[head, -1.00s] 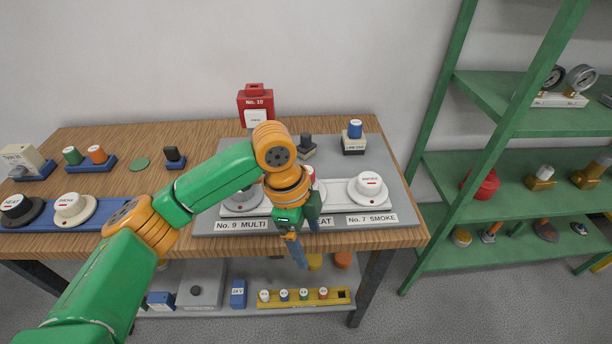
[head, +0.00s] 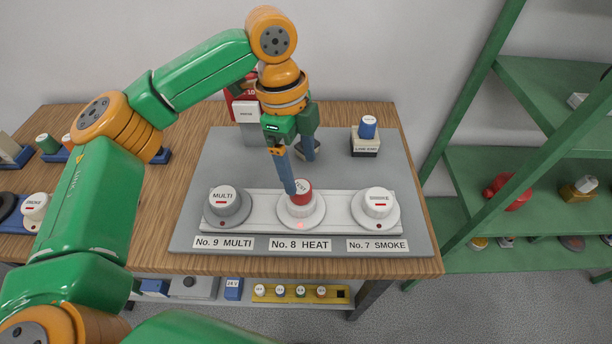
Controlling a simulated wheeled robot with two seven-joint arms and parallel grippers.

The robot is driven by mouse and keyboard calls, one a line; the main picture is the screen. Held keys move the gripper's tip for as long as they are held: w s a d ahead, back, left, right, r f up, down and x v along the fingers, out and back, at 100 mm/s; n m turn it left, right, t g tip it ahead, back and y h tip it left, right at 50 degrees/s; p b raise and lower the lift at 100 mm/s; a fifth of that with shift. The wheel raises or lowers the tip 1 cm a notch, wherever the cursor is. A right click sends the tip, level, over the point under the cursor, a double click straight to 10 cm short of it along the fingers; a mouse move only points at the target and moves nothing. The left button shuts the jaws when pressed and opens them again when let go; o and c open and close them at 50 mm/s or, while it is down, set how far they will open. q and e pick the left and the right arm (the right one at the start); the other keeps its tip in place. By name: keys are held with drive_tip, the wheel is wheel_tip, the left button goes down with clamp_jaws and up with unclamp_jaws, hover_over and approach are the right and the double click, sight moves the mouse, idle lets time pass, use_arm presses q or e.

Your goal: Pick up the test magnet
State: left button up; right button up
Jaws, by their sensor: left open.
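The test magnet (head: 303,187), a small red cylinder with a pale lettered top, stands upright on the white No. 8 HEAT detector (head: 301,212) at the middle of the white strip. My left gripper (head: 300,176) is open, pointing down at the magnet. One blue finger comes down at the magnet's near left side and hides part of it. The other finger is farther back; whether either touches the magnet I cannot tell. My right gripper is not in view.
The MULTI detector (head: 226,206) and SMOKE detector (head: 377,208) flank it on the grey board (head: 330,180). A line end block (head: 366,144) stands at the back right. A red No. 10 unit (head: 236,92) is partly behind my arm. Green shelves (head: 520,170) stand right.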

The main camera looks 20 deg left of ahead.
sight(300, 187)
use_arm(q)
drive_tip(key=f, duration=0.1)
drive_tip(key=s+f, duration=0.1)
drive_tip(key=f, duration=0.2)
drive_tip(key=shift+s+d+f, duration=0.15)
drive_tip(key=shift+s, duration=0.15)
drive_tip(key=shift+w+f, duration=0.3)
drive_tip(key=shift+f, duration=0.15)
drive_tip(key=shift+s+r, duration=0.1)
clamp_jaws()
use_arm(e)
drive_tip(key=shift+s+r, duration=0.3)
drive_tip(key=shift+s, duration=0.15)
